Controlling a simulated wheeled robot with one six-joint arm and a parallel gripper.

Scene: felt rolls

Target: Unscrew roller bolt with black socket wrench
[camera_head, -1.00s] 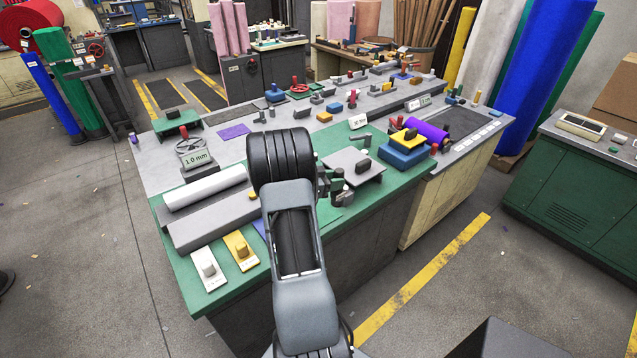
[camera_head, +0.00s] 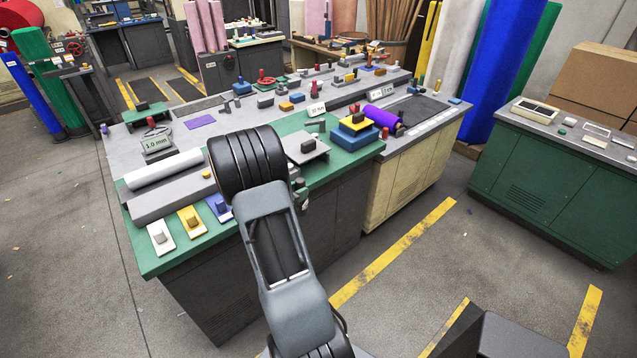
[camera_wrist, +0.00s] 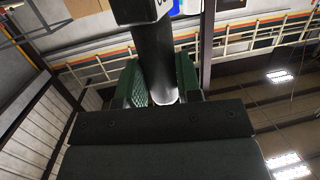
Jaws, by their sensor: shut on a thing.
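My gripper (camera_wrist: 160,82) shows in the wrist view with green-padded fingers shut on a black shaft, which I take for the black socket wrench (camera_wrist: 153,50). A dark block with pale lettering caps its far end. Walls and ceiling lie behind it, and the held tool touches nothing else that I can see. In the head view my gripper is mostly hidden behind my black arm joint, just right of it over the green bench's edge. I cannot pick out the roller bolt. A white roll (camera_head: 163,168) lies on a grey block at the bench's left.
A green cabinet (camera_head: 560,190) stands right. The floor between, with yellow stripes, is clear.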

